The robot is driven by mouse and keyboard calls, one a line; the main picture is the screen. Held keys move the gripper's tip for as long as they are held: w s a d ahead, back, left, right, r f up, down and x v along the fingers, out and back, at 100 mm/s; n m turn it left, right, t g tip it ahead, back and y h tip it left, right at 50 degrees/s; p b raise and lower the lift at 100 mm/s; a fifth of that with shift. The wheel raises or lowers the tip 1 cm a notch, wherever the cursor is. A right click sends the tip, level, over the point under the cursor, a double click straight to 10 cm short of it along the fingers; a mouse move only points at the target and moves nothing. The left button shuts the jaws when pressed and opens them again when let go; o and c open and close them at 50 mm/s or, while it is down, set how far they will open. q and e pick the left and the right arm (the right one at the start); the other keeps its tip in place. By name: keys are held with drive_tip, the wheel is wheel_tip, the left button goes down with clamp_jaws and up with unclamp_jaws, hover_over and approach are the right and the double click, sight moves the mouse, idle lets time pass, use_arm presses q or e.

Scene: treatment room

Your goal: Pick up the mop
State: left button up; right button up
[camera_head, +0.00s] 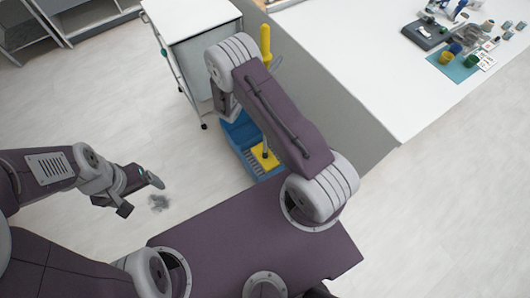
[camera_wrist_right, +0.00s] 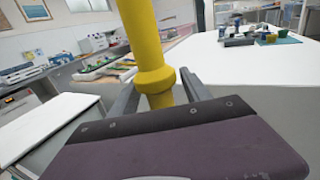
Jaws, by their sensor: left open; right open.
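The mop's yellow handle (camera_head: 265,42) stands upright beside the white cabinet, its middle hidden by my right arm. Its lower end, with a yellow part (camera_head: 264,158), is in a blue bucket (camera_head: 243,133). In the right wrist view the yellow handle (camera_wrist_right: 147,45) with its thicker collar stands between the two fingers of my right gripper (camera_wrist_right: 160,92), which is open around it. In the head view my right gripper is mostly hidden behind the arm. My left gripper (camera_head: 140,194) is open and empty above the floor at the left, well apart from the mop.
A white wheeled cabinet (camera_head: 192,18) stands just left of the mop. A white counter (camera_head: 365,60) is on the right, with small items and a teal mat (camera_head: 455,68) at its far end. The left floor is clear.

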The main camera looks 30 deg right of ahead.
drive_tip(key=shift+w+d+f, duration=0.15)
drive_tip(key=shift+w+d, duration=0.25)
drive_tip(key=shift+d, duration=0.15)
drive_tip(key=shift+s+a, duration=0.1)
drive_tip(key=shift+a, duration=0.05)
drive_tip(key=c, duration=0.7)
clamp_jaws()
